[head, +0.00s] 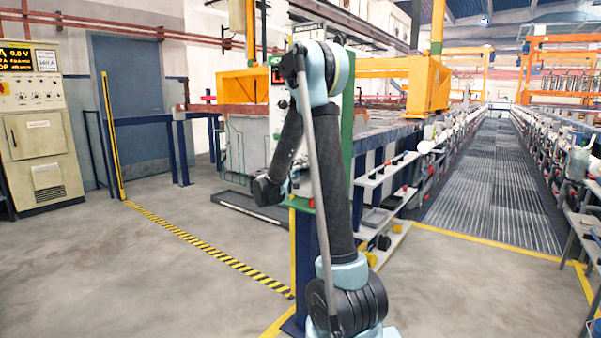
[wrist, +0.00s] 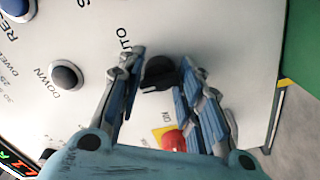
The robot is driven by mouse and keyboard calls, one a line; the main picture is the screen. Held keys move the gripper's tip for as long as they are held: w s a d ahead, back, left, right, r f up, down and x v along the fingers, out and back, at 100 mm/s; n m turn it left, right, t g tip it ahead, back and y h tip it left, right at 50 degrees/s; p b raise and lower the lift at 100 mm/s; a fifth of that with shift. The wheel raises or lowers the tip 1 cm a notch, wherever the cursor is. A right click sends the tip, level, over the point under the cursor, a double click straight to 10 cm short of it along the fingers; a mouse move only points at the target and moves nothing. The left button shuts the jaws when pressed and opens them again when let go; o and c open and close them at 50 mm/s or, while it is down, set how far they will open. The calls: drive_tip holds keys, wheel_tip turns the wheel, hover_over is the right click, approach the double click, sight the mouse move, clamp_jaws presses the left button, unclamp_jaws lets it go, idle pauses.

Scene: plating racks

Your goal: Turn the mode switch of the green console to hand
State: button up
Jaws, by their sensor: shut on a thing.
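The green console shows in the head view as a green column (head: 348,110) mostly behind my arm. In the wrist view its pale panel (wrist: 95,35) fills most of the picture, with a green side at the right. The mode switch is a black knob (wrist: 158,72) on this panel, beside lettering ending in "UTO". My gripper (wrist: 161,62) has a finger on each side of the knob and is shut on it. The knob's pointer direction cannot be made out, and no "hand" label is readable.
A red button on a yellow plate (wrist: 169,137) sits close below the knob, partly behind my fingers. A dark "DOWN" button (wrist: 66,75) and a blue button (wrist: 16,8) lie left. A beige cabinet (head: 38,125) stands far left; open floor lies between.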

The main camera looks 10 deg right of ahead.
drive_tip(key=shift+w+a, duration=0.15)
drive_tip(key=shift+a, duration=0.05)
drive_tip(key=o, duration=1)
drive_tip(key=shift+f, duration=0.1)
drive_tip(key=shift+c, duration=0.2)
drive_tip(key=shift+d, duration=0.1)
drive_tip(key=v, duration=1.2)
